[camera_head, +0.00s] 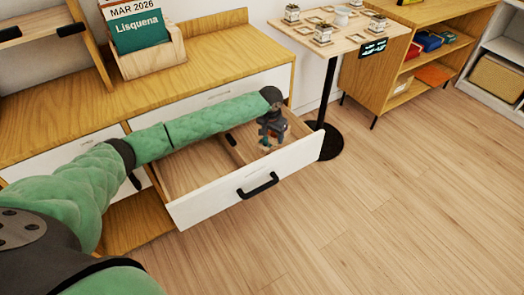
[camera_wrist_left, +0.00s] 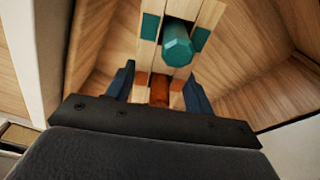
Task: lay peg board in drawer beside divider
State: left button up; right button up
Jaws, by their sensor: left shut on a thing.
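The peg board (camera_wrist_left: 147,55) is pale wood with teal and orange pegs. It fills the upper middle of the left wrist view, between my blue-grey fingers. My left gripper (camera_head: 268,138) is shut on it, inside the right part of the open drawer (camera_head: 192,178). In the head view only small bits of the board show below the gripper. The divider (camera_head: 232,150) is a thin wooden wall inside the drawer, left of the gripper and partly behind my arm. Whether the board touches the drawer floor is hard to tell. My right gripper is not in view.
The drawer has a white front with a black handle (camera_head: 258,185). A wooden cabinet top (camera_head: 210,60) carries a box with a green calendar card (camera_head: 138,28). A small stand table (camera_head: 335,45) holds little pots to the right. The floor (camera_head: 400,190) at right is clear.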

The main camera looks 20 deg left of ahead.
aim_at(271, 137)
pick_arm(q)
notch_tip(271, 137, down, 7)
jog(key=shift+f, duration=0.15)
dwell(0.4)
jog(key=o, duration=1.2)
jog(key=shift+f, duration=0.1)
jog(key=shift+c, duration=0.2)
jog(key=r, duration=0.4)
jog(key=s+r, duration=0.1)
jog(key=r, duration=0.7)
jog(key=shift+s+a+r, duration=0.1)
jog(key=shift+s+a, duration=0.15)
jog(key=shift+s, duration=0.15)
jog(key=shift+p, duration=0.35)
